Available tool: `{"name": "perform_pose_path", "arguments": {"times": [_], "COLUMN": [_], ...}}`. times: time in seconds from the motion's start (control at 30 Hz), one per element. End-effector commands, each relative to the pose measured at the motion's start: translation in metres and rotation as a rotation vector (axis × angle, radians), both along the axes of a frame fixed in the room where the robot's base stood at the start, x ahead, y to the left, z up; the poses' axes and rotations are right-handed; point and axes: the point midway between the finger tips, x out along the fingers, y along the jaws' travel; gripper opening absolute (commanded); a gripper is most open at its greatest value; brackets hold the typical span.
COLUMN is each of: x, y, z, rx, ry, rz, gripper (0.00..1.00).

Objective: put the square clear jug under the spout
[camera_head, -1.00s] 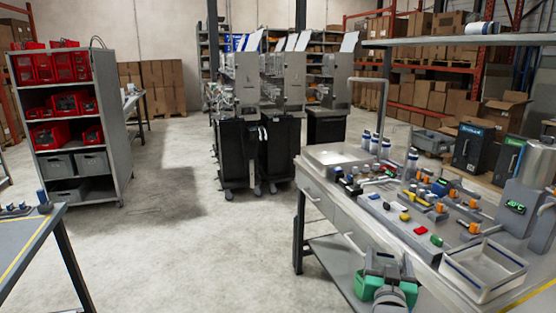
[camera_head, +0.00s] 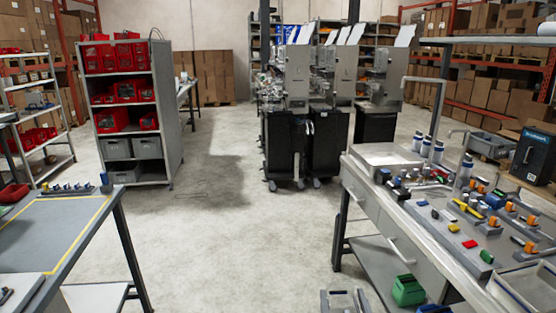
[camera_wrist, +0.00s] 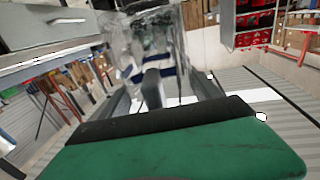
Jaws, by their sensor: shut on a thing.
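A clear jug (camera_wrist: 148,42) fills the upper middle of the wrist view, blurred and see-through, with a dark blue band across it. My gripper (camera_wrist: 153,80) is shut on it, with grey fingers on either side. In the head view only a pale grey piece shows at the bottom edge; I cannot tell whether it is gripper or jug. I cannot tell whether this pipe is the spout.
The right bench (camera_head: 400,205) is crowded with tools. Dispenser machines (camera_head: 290,78) on black carts stand at the back middle. A shelf with red bins (camera_head: 172,120) stands left, and a yellow-lined table (camera_head: 60,235) at front left. The middle floor is clear.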

Motion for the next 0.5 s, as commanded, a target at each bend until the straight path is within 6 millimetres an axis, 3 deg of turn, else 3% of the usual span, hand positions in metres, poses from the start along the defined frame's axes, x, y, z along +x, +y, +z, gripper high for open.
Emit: {"name": "perform_pose_path", "arguments": {"times": [0.1,0.2,0.5], "x": [-0.002,-0.001,-0.001], "y": [0.000,0.000,-0.007], "z": [0.026,0.040,0.041], "rx": [0.000,0.000,-0.001], "ry": [-0.009,-0.006,0.000], "rz": [0.000,-0.001,-0.016], "gripper": [0.30,0.30,0.30]}}
